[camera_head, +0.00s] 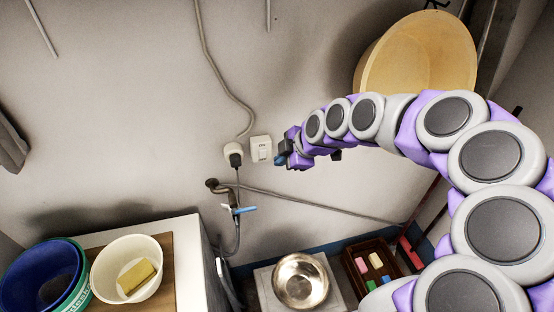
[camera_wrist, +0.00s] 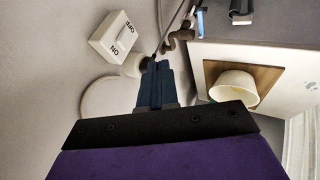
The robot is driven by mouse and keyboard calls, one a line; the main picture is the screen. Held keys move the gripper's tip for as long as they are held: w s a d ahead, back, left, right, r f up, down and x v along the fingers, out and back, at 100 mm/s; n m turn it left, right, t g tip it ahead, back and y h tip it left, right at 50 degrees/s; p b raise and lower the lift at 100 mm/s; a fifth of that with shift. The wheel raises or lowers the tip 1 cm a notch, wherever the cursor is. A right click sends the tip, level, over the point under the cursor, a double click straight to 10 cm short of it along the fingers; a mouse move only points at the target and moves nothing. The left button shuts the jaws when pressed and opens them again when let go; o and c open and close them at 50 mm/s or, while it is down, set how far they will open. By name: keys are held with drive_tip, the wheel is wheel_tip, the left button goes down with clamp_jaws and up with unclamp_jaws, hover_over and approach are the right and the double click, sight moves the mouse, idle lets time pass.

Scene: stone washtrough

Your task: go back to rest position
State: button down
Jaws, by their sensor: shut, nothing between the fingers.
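My arm reaches in from the right in the head view and curves left across the wall. My gripper (camera_head: 283,161) is at its end, just right of a white wall switch (camera_head: 261,149). In the wrist view my gripper (camera_wrist: 153,75) shows its blue fingers together, with nothing between them. The same switch, marked ON and OFF (camera_wrist: 117,36), lies to the upper left of the fingers. I cannot tell whether the fingertips touch the plug or wall behind them.
A socket with a black plug (camera_head: 235,158) is left of the switch, above a tap (camera_head: 230,208). A white bowl (camera_head: 104,285) with a yellow sponge and blue tubs (camera_head: 30,285) stand lower left. A metal bowl (camera_head: 300,281) and a wooden crate (camera_head: 351,250) are below. A large tan basin (camera_head: 387,50) hangs upper right.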

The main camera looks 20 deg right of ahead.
drive_tip(key=s+m+g+h, duration=0.4)
drive_tip(key=s+m, duration=1.3)
drive_tip(key=s, duration=1.8)
drive_tip(key=g, duration=0.3)
drive_tip(key=shift+g, duration=0.3)
drive_tip(key=shift+a+r, duration=0.1)
drive_tip(key=shift+a, duration=0.35)
